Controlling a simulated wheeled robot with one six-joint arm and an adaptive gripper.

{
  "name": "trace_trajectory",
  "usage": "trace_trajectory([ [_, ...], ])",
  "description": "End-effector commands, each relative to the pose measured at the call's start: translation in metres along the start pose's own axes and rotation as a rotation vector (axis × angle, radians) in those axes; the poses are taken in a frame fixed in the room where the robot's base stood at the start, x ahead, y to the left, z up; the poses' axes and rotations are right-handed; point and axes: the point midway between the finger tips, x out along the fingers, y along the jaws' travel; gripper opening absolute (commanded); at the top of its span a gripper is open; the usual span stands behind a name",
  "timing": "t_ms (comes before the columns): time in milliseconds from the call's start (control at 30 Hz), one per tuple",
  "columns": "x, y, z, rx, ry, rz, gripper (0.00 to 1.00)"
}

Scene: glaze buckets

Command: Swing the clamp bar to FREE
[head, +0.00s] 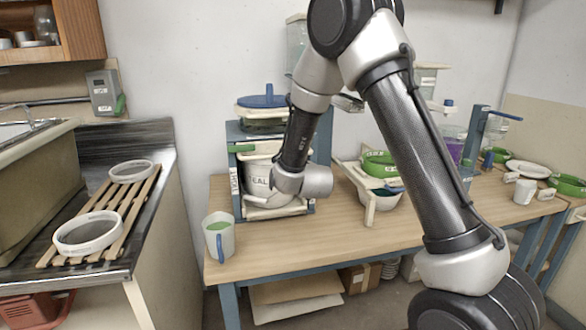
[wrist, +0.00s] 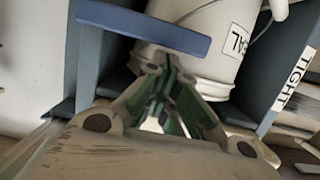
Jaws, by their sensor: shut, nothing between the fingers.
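A white bucket (head: 258,178) with a "SEAL" label stands in a blue frame on the wooden table. A pale bar with a green end (head: 244,149), apparently the clamp bar, lies across the frame above the bucket. A "TIGHT" label (head: 234,181) is on the frame's left post; it also shows in the wrist view (wrist: 294,78). No FREE label is readable. My gripper (wrist: 168,68) is shut and empty in front of the bucket's lower wall. A blue bar (wrist: 145,27) crosses near its fingertips; I cannot tell whether they touch. My arm hides the frame's right part and the gripper in the head view.
A mug with green contents (head: 219,238) stands at the table's front left corner. A blue-lidded container (head: 263,108) sits above the frame. Green-rimmed bowls (head: 380,163) stand to the right. The table's front middle is clear.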

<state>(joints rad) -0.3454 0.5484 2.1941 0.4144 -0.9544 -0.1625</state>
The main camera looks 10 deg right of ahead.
Motion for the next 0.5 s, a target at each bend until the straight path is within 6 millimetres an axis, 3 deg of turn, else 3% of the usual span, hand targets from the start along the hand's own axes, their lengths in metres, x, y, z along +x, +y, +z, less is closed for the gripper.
trace_trajectory([
  [500,0.0012,-0.0035,0.0062,-0.066,-0.001,0.016,0.0],
])
